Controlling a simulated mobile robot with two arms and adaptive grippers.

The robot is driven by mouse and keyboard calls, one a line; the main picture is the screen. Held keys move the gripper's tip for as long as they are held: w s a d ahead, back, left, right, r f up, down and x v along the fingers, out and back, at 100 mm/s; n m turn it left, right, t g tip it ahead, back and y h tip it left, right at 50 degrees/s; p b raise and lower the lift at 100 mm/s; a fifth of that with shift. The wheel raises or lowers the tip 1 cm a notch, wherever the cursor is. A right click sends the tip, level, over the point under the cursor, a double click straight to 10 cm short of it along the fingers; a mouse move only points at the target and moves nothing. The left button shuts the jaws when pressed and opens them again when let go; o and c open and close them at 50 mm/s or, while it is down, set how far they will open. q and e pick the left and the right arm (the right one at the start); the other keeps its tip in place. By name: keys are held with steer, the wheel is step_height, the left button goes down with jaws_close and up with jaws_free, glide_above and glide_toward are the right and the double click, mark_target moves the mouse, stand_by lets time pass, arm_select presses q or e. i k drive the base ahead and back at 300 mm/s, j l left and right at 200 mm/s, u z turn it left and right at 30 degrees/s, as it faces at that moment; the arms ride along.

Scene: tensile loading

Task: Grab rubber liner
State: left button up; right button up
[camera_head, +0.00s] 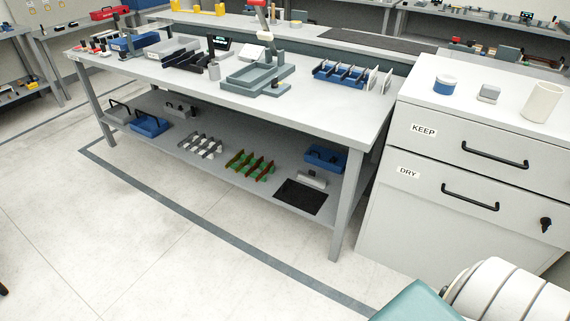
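A flat black sheet (300,196), which looks like the rubber liner, lies on the right part of the bench's lower shelf (232,196). A grey block-like item with a dark handle (312,179) stands right behind it. Another long dark mat (374,41) lies on the raised rear surface, and I cannot tell for certain which of the two is the liner. Neither of my grippers shows in the head view. A white rounded part (510,295) at the bottom right looks like one of my arm links.
The workbench (325,113) holds a grey tray fixture (252,77) and a blue rack (338,73). A blue bin (325,157) and slotted racks (250,165) share the lower shelf. A drawer cabinet (440,220) stands at right. The floor in front is clear.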

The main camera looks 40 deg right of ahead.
mark_target(308, 198)
steer(key=i+z, duration=0.4)
steer(key=i+j+z, duration=0.25)
steer(key=z, duration=0.2)
steer(key=i+j+z, duration=0.95)
steer(key=j+z, duration=0.25)
